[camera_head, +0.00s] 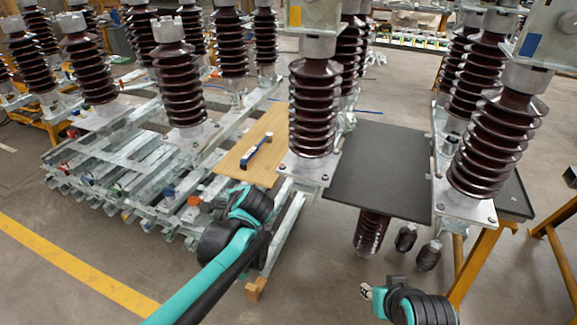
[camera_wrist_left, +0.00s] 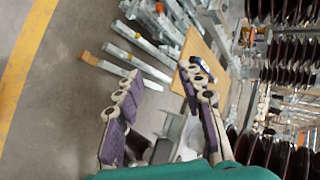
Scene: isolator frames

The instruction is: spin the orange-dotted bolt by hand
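I cannot make out an orange-dotted bolt for certain. Small bolts (camera_head: 283,166) sit at the corners of the square metal base plate (camera_head: 306,172) under the central brown ribbed insulator (camera_head: 315,110). My left gripper shows in the left wrist view (camera_wrist_left: 164,70) with its two purple-padded fingers spread apart and nothing between them. In the head view my left wrist is in front of the plate, at its lower left, and hides the fingers. My right gripper (camera_head: 367,291) is low at the right, over the floor, apart from everything; its fingers are too small to judge.
A wooden board (camera_head: 235,163) carries a blue and black tool (camera_head: 256,152). A dark panel (camera_head: 380,170) lies between the central and right insulators. Galvanised rails (camera_head: 120,175) with a small orange part (camera_head: 193,201) fill the left. Yellow stands (camera_head: 480,265) rise at right.

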